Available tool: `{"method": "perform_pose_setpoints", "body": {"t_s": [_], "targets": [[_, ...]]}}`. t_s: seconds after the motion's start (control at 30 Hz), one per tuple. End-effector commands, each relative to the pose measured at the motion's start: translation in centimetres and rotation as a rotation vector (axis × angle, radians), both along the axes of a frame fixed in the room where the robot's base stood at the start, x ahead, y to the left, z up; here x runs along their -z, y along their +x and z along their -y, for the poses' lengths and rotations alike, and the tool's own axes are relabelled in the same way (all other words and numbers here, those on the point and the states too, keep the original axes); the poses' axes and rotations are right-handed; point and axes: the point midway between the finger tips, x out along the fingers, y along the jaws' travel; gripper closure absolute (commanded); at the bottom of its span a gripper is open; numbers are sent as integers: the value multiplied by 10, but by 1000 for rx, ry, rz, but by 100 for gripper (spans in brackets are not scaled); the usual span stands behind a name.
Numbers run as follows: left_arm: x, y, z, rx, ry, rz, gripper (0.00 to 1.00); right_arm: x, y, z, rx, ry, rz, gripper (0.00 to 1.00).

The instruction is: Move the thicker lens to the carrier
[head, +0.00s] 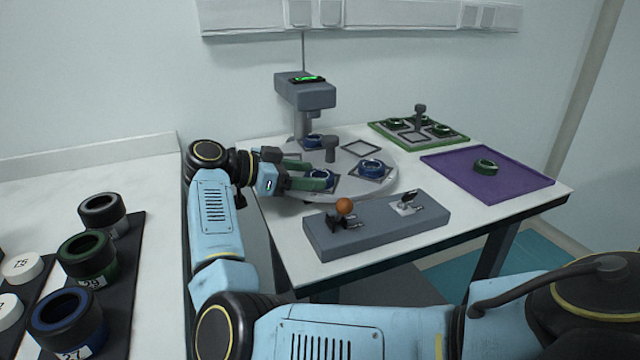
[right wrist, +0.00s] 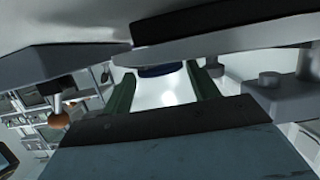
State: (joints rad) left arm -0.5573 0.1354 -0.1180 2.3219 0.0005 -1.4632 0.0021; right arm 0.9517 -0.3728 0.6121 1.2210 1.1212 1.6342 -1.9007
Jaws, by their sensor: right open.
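My right gripper (head: 318,179) is over the front left of the round grey turntable (head: 340,187), fingers open around or just beside a blue-rimmed lens (head: 321,175). In the right wrist view, the green fingers (right wrist: 163,82) stand apart, with the blue rim (right wrist: 158,70) partly showing between them. Two other blue-rimmed lenses sit on the turntable, one at the right (head: 371,168) and one at the back (head: 313,141). A green tray with a post (head: 385,139) holds green-rimmed lenses and an empty square seat. I cannot tell which lens is thicker, nor surely which part is the carrier.
A grey box with an orange-knobbed lever (head: 378,230) and a second switch stands in front of the turntable. A purple mat (head: 525,185) holds one green-rimmed lens (head: 486,167). A grey post instrument (head: 305,95) rises behind. Ringed barrels (head: 87,255) stand on the left table.

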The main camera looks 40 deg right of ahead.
Motion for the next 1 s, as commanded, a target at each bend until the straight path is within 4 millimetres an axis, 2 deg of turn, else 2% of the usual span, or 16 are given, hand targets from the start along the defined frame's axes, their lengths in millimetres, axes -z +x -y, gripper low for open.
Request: {"method": "perform_pose_setpoints", "body": {"t_s": [0.1,0.37,0.6,0.87,1.0], "targets": [[-6,-2,2,0,-4,4,100,3,-3,8,0,-2,2,41],[-8,-2,2,-1,-5,3,100,2,-3,9,-1,0,0,41],[-8,-2,2,-1,-5,4,100,2,-3,9,-1,0,1,72],[-9,-2,2,-1,-4,5,100,1,-3,9,-1,0,1,74],[-8,-1,2,-1,-5,7,100,-6,-3,9,-1,-1,2,74]]}}
